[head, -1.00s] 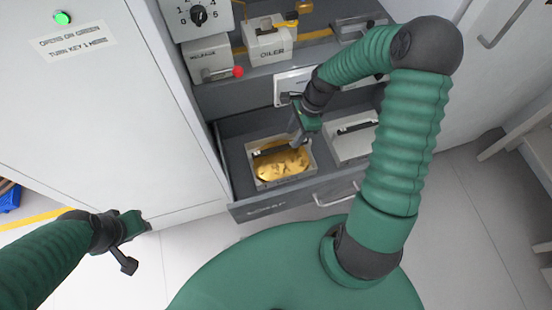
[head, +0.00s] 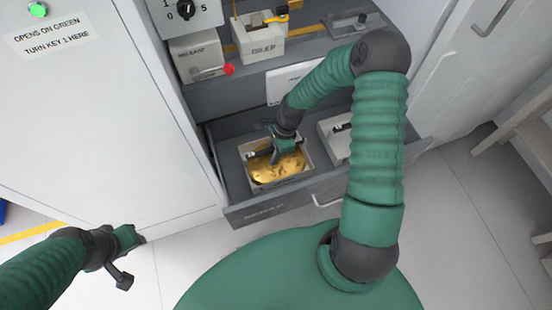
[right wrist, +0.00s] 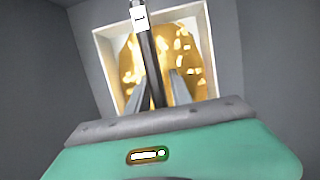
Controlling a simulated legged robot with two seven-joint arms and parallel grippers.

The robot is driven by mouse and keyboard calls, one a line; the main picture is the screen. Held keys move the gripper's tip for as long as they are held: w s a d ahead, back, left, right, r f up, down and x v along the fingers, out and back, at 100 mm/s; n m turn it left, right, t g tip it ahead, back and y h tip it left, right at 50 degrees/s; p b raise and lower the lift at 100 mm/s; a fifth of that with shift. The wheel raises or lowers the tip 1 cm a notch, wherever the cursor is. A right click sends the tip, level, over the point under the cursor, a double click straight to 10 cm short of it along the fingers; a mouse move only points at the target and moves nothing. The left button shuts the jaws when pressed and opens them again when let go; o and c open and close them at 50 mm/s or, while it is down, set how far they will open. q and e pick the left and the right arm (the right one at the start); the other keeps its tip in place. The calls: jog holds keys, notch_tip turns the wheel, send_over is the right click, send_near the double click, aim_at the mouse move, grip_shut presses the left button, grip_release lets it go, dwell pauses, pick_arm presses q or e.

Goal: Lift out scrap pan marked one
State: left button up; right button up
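The scrap pan (head: 308,160) is a light square pan holding gold scrap, in the left part of the open drawer. Its dark handle bar crosses above the scrap; in the right wrist view the bar (right wrist: 149,58) carries a white tag marked 1. My right gripper (head: 275,157) is down at the bar, over the pan. In the right wrist view its two fingers (right wrist: 167,92) stand apart, with the bar close by the left one; contact is unclear. My left gripper (head: 128,259) is open and empty at lower left, away from the drawer.
A second light pan (head: 334,127) with a dark handle sits to the right in the drawer (head: 262,211), partly behind my right arm. A shelf above holds a box with a red knob (head: 196,62) and an oiler box (head: 262,46). White cabinet doors flank the drawer.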

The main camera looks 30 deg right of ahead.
jog(key=shift+a+r, duration=0.1)
jog(key=shift+a, duration=0.3)
jog(key=c, duration=0.4)
jog(key=shift+d+f, duration=0.2)
jog(key=shift+d, duration=0.5)
grip_shut()
jog(key=shift+s+a, duration=0.1)
jog(key=shift+a, duration=0.2)
